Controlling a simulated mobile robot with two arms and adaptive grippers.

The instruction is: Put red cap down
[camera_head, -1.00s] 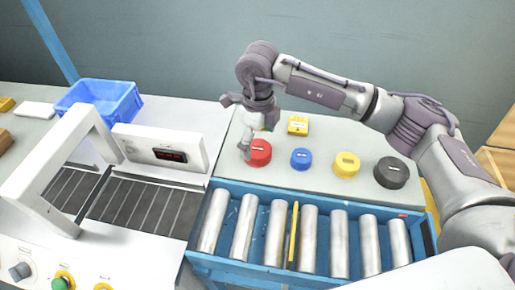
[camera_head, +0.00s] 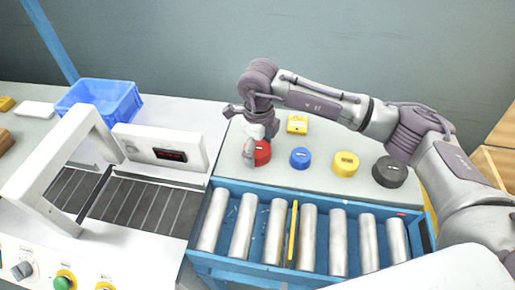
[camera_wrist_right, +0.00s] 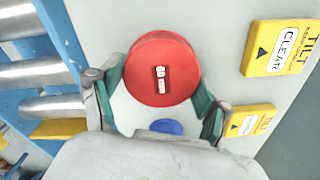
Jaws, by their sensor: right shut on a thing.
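The red cap (camera_head: 263,153) is at the left end of a row of round caps on the grey bench top. My right gripper (camera_head: 254,150) comes down over it and hides part of it. In the right wrist view the red cap (camera_wrist_right: 162,70) sits between the two fingers of my right gripper (camera_wrist_right: 160,95), one on each side, and the gripper is shut on it. I cannot tell whether the cap touches the bench top. My left gripper is not in view.
A blue cap (camera_head: 300,158), a yellow cap (camera_head: 345,164) and a black cap (camera_head: 389,171) stand to the right. A yellow block (camera_head: 297,124) lies behind. A blue-framed roller conveyor (camera_head: 276,184) runs in front, and a white panel with a display (camera_head: 160,148) stands left.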

